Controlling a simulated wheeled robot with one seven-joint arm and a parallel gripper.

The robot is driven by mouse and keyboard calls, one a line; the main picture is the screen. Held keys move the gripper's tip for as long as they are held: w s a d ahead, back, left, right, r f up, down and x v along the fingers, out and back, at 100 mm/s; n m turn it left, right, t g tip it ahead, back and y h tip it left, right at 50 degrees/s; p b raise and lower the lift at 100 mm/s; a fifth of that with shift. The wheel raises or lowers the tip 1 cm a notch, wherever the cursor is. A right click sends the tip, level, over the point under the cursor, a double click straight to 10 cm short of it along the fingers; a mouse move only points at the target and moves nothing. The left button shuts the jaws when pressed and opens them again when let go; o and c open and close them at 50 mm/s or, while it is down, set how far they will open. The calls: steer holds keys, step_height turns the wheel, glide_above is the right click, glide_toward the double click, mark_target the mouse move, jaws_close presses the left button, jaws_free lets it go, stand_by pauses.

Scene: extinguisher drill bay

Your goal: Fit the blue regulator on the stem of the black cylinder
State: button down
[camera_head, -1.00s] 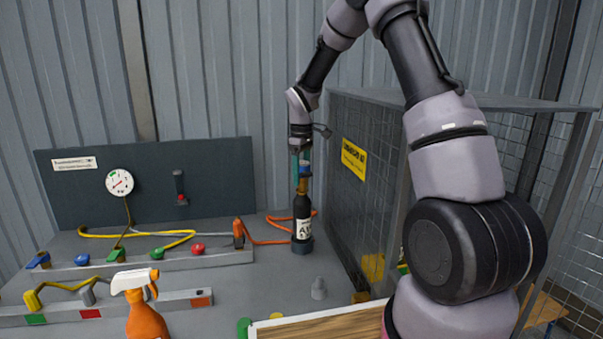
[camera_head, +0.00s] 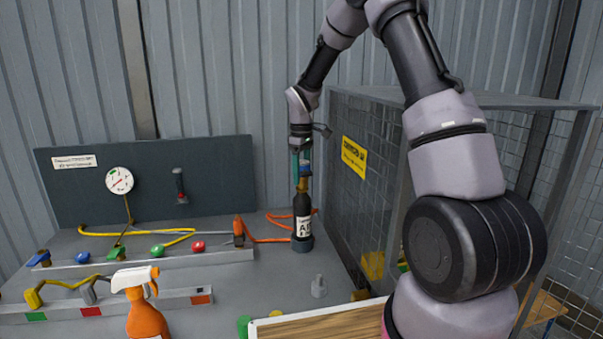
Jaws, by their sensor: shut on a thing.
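The black cylinder (camera_head: 302,212) stands upright in a dark round base near the back right of the bench, against the mesh cage. It has a white label and a yellowish neck. My gripper (camera_head: 301,170) points straight down directly above the cylinder and is shut on the blue regulator (camera_head: 306,169). The regulator is small in this view and partly hidden by the fingers. It is at the top of the cylinder's neck, in line with it. I cannot tell whether it is seated on the stem or only touching it.
The mesh cage (camera_head: 352,201) with a yellow sign stands just right of the cylinder. A grey fitting (camera_head: 318,287), a spray bottle (camera_head: 148,318) and a wooden board (camera_head: 325,326) are nearer. Colored valves line the left rail (camera_head: 150,261).

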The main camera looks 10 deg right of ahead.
steer(key=shift+f, duration=0.55)
jaws_free()
